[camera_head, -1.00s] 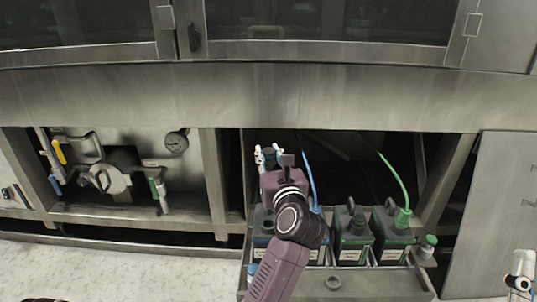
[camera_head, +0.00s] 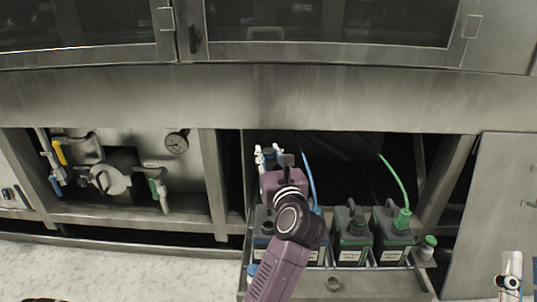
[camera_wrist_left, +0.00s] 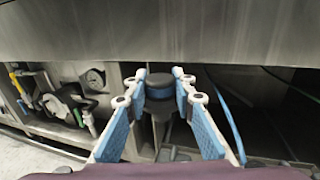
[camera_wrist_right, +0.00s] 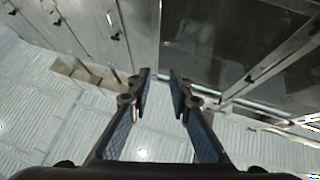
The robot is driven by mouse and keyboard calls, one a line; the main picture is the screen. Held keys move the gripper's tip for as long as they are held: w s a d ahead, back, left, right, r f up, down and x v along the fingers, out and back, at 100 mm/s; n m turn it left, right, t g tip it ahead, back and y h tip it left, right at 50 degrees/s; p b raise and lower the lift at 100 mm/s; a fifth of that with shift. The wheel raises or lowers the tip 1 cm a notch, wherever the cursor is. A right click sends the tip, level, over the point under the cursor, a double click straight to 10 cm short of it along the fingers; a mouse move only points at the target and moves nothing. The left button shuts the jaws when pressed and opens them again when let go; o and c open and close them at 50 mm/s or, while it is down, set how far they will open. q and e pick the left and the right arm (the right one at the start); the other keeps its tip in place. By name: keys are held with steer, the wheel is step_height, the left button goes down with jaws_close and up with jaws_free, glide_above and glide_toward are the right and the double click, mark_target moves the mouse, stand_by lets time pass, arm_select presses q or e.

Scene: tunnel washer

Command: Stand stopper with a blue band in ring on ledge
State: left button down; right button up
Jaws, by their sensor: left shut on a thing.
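My left gripper (camera_head: 269,154) is shut on the stopper with a blue band (camera_wrist_left: 159,84), a dark, round-topped piece between the fingertips in the left wrist view. It is held above the jugs, and its lower part is hard to make out. No stopper shows in the ring. My right gripper (camera_wrist_right: 160,78) has its fingers apart with nothing between them; it also shows at the right edge of the head view (camera_head: 511,272).
Dark jugs stand in the tray, including one with a green cap and hose (camera_head: 394,230) and a middle one (camera_head: 351,237). A green-topped stopper (camera_head: 427,246) stands at the tray's right. A blue hose (camera_head: 309,178) rises beside my left arm. A steel beam (camera_head: 300,95) runs above.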

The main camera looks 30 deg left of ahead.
mark_target(268, 150)
arm_select(q)
steer(key=shift+r+p, duration=0.35)
arm_select(e)
steer(key=shift+w+a+f+g, duration=0.1)
steer(key=shift+w+f+g, duration=0.4)
steer(key=shift+f, duration=0.25)
steer(key=shift+w+f+g, duration=0.4)
steer(key=shift+w+f, duration=0.1)
steer(key=shift+f, duration=0.25)
arm_select(q)
steer(key=shift+r+p, duration=0.35)
arm_select(e)
steer(key=shift+w+f+g+h, duration=0.3)
steer(key=shift+w+f+g, duration=0.1)
steer(key=shift+f, duration=0.35)
steer(key=shift+w+f+g+h, duration=0.3)
steer(key=shift+f+g, duration=0.1)
steer(key=shift+f, duration=0.35)
